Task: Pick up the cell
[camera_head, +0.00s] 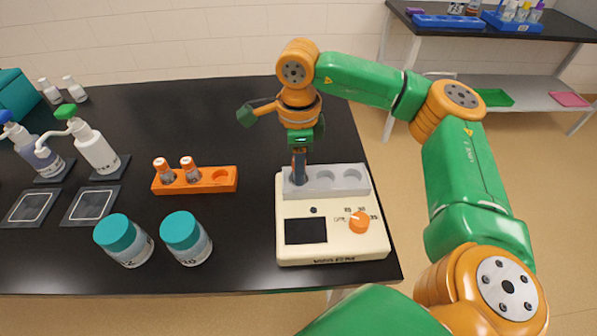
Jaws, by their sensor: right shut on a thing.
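My right gripper (299,170) points straight down over the left well of the grey block (324,183) on top of a cream bench instrument (333,233). Its narrow jaws are shut, with the tips at the left well. The cell between them is hidden or too small to make out, and I cannot tell whether it is still down in the well. The other two wells of the block look empty. My left gripper is out of view.
An orange rack (223,180) holds two orange-capped vials, left of the instrument. Two teal-lidded jars (126,244) (187,241) stand at the front. Pump bottles (95,150) and dark square pads (90,206) are at the left. The black table's back middle is clear.

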